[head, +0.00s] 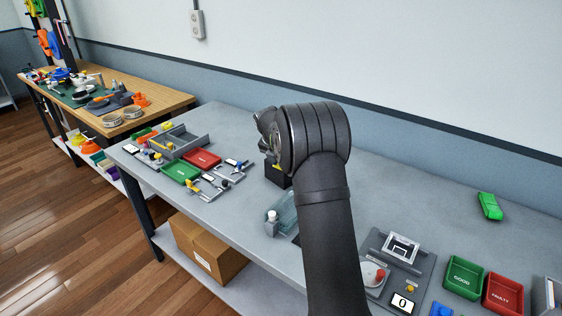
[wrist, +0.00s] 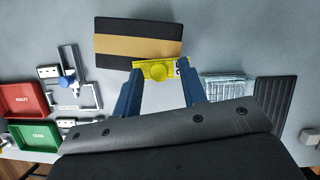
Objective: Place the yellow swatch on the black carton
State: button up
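The black carton (wrist: 112,45) with a tan band across its top lies near the top of the wrist view. In the head view the carton (head: 277,178) shows only in part, beside and below my wrist. The yellow swatch (wrist: 158,71) is between the blue fingertips of my gripper (wrist: 159,72), which close on its two ends. It overlaps the carton's near edge in the wrist view. I cannot tell whether it touches the carton. A bit of yellow also shows above the carton in the head view. My arm hides the fingers there.
Red (wrist: 24,99) and green (wrist: 35,136) trays and a small fixture (wrist: 68,80) lie left of the carton. A clear container (wrist: 228,88) and a dark ridged pad (wrist: 276,103) lie to the right. The bench around the carton's far side is clear.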

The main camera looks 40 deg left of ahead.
jog(key=shift+r, duration=0.1)
jog(key=v, duration=1.2)
jog(key=x, duration=1.2)
notch_tip(320, 180, up, 2)
jog(key=shift+r, duration=0.95)
